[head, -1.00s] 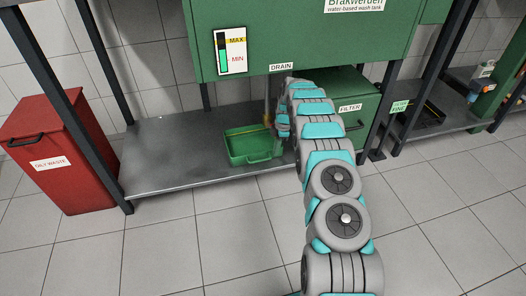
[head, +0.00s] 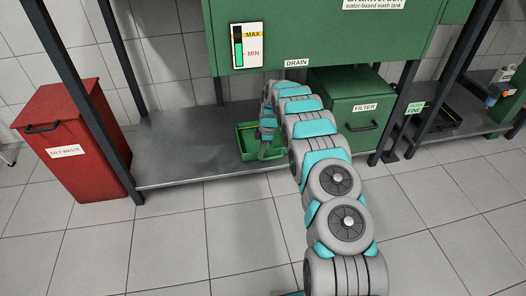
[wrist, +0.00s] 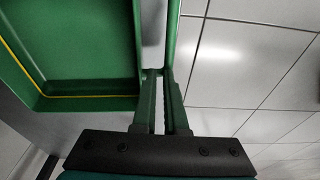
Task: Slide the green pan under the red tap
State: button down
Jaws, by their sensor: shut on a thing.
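The green pan (head: 246,152) lies on the low grey shelf under the green wash tank, below the DRAIN label (head: 297,63). My gripper (head: 263,153) reaches down at its front edge. In the wrist view the pan (wrist: 95,98) fills the upper left, with a yellow line inside. Its bar handle (wrist: 173,35) runs along its side, and my gripper (wrist: 160,78) is shut on the handle's end. I cannot make out the red tap; the area under the DRAIN label is covered by my arm.
The grey shelf (head: 180,150) is clear left of the pan. A green FILTER box (head: 352,122) stands close on the right. A red OILY WASTE bin (head: 75,150) stands at the left, past a dark table leg (head: 92,115). The tank (head: 310,35) hangs above.

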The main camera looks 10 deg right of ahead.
aim_at(271, 151)
jog(key=shift+d+f, duration=0.1)
jog(key=shift+f, duration=0.1)
jog(key=d, duration=0.4)
jog(key=shift+s, duration=0.15)
jog(key=shift+a, duration=0.1)
